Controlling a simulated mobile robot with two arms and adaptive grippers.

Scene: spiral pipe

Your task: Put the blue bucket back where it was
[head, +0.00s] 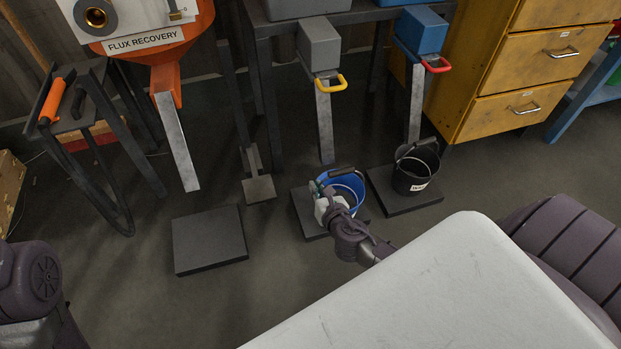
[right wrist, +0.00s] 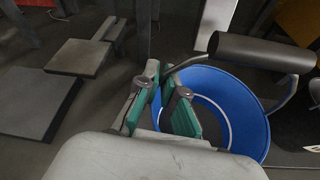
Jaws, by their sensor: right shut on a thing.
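The blue bucket (head: 352,189) is upright at the middle dark floor plate (head: 305,218), below the grey box with the yellow handle. I cannot tell whether its base touches the plate. My right gripper (head: 324,192) is at the bucket's left rim. In the right wrist view, its green-padded fingers (right wrist: 163,100) are shut on the rim of the blue bucket (right wrist: 245,118), one inside and one outside. The bucket's dark handle grip (right wrist: 262,52) stands to the right of the fingers. My left gripper is out of view; only part of my left arm shows at lower left.
A black bucket (head: 415,172) stands on the right plate (head: 405,203). The left plate (head: 209,242), below the orange flux recovery hopper (head: 165,78), is empty. Dark table legs stand behind, and a yellow drawer cabinet (head: 530,75) is at right. The floor before the left plate is clear.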

